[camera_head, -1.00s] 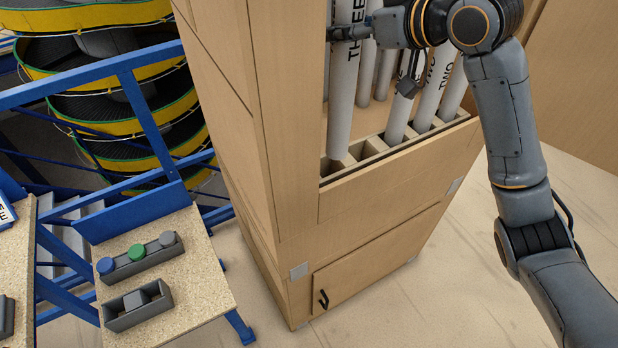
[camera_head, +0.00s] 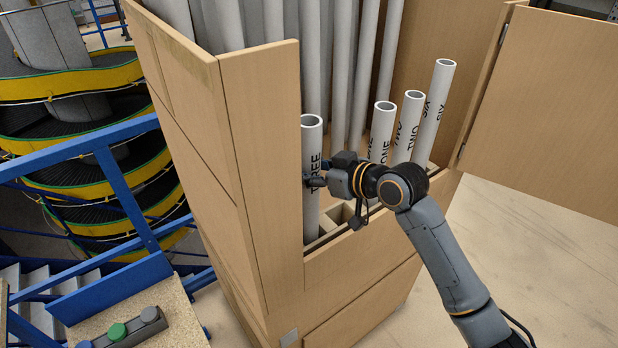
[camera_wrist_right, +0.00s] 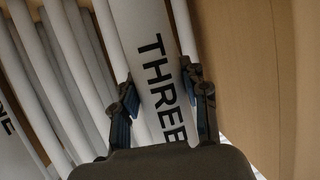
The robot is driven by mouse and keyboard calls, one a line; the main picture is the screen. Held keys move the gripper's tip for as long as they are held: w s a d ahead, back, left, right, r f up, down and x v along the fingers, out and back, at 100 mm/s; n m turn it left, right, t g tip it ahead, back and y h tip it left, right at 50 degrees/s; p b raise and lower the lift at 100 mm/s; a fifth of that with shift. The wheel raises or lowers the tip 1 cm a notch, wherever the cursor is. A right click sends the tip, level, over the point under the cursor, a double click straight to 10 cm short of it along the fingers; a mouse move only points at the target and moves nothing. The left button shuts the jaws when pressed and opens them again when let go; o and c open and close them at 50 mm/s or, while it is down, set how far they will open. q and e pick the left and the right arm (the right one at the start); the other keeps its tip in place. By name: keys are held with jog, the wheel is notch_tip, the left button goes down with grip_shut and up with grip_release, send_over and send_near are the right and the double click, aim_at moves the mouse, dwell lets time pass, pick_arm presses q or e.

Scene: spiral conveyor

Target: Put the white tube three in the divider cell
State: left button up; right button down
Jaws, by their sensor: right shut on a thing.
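The white tube three (camera_head: 311,140) stands nearly upright at the left front of the wooden cabinet, its black THREE lettering facing out. My right gripper (camera_head: 312,181) is shut on the tube. In the right wrist view the tube (camera_wrist_right: 150,40) passes between the two fingers (camera_wrist_right: 163,108), which touch its sides. The divider (camera_head: 330,220) is a row of wooden cells behind the cabinet's front board; the tube's lower end goes down behind that board, so its seating is hidden. My left gripper is not in view.
Tubes one (camera_head: 382,130), two (camera_head: 408,125) and six (camera_head: 433,105) lean in the divider to the right. Several plain grey tubes (camera_head: 275,20) stand behind. The cabinet's left wall (camera_head: 262,150) is close beside the tube, and an open door (camera_head: 550,110) stands at the right.

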aim_at(309, 198)
notch_tip(309, 198, down, 3)
jog(key=shift+f+p, duration=0.1)
jog(key=shift+p, duration=0.25)
jog(key=shift+f, duration=0.15)
jog(key=c, duration=0.7)
grip_release()
jog(key=shift+d, duration=0.1)
